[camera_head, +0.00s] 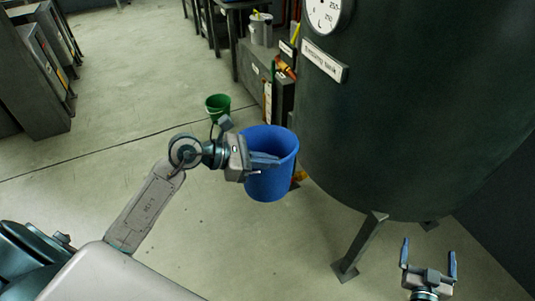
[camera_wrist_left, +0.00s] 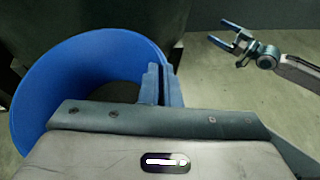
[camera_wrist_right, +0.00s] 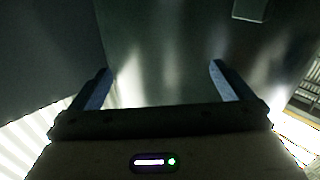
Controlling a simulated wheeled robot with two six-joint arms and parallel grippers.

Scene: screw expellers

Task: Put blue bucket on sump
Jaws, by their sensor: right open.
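The blue bucket (camera_head: 270,175) is upright in the middle of the head view, in front of the large dark tank. My left gripper (camera_head: 262,162) is shut on the bucket's wall near the rim. In the left wrist view the bucket (camera_wrist_left: 50,75) is to the left, and its near wall runs between the close-set fingers (camera_wrist_left: 160,85). The bucket appears raised off the floor. My right gripper (camera_head: 428,258) is open and empty at the lower right, below the tank; its spread fingers show in the right wrist view (camera_wrist_right: 160,85). I cannot tell for certain which thing is the sump.
The dark tank (camera_head: 420,110) with a gauge (camera_head: 325,14) stands on legs (camera_head: 360,245) at right. A grey labelled unit (camera_head: 257,72) with a pale bucket (camera_head: 262,30) on top is behind. A green bucket (camera_head: 218,106) is on the floor.

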